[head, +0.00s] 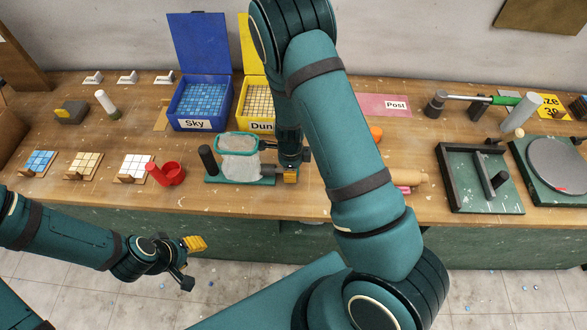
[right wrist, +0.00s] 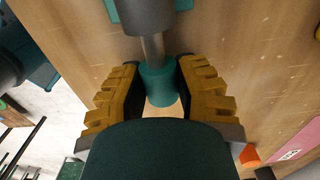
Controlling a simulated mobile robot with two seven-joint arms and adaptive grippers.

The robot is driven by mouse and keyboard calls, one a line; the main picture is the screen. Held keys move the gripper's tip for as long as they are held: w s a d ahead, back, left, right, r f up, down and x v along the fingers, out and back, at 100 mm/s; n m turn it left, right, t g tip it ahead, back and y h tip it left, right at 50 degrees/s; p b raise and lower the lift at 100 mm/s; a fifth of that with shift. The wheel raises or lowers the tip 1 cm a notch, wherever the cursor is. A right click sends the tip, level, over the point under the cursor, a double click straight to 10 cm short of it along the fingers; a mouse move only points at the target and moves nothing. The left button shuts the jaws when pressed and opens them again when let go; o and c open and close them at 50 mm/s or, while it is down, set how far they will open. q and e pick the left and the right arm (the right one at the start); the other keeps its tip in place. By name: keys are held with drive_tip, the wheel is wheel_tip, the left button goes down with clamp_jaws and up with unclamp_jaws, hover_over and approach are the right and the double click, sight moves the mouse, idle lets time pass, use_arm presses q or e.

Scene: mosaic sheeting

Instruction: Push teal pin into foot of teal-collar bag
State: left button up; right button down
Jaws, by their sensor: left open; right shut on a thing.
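The teal-collar bag (head: 240,165), a pale translucent pouch under a teal ring, stands on a teal base (head: 213,180) beside a dark upright post (head: 207,158). My right gripper (head: 290,174) is just right of the bag, low over the base's right end. In the right wrist view it (right wrist: 158,78) is shut on the teal pin (right wrist: 159,86), a teal cylinder. A metal rod runs from the pin into a dark grey cylinder (right wrist: 145,14). The bag's foot is not clear to see. My left gripper (head: 190,263) is open and empty, in front of the bench.
Behind stand the blue Sky box (head: 198,123) and the yellow Dune box, partly behind my right arm. Red cups (head: 172,173) and tile blocks (head: 133,168) lie left of the bag. A dark-framed green board (head: 465,190) is at right.

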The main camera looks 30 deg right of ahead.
drive_tip(key=shift+w+a, duration=0.15)
drive_tip(key=shift+a, duration=0.05)
drive_tip(key=shift+w+a, duration=0.15)
drive_tip(key=shift+a, duration=0.15)
drive_tip(key=shift+w+a+p, duration=0.35)
drive_tip(key=shift+a+p, duration=0.05)
drive_tip(key=shift+a, duration=0.15)
idle(0.7)
drive_tip(key=c, duration=0.7)
unclamp_jaws()
wheel_tip(320, 180, up, 12)
drive_tip(key=shift+r, duration=0.1)
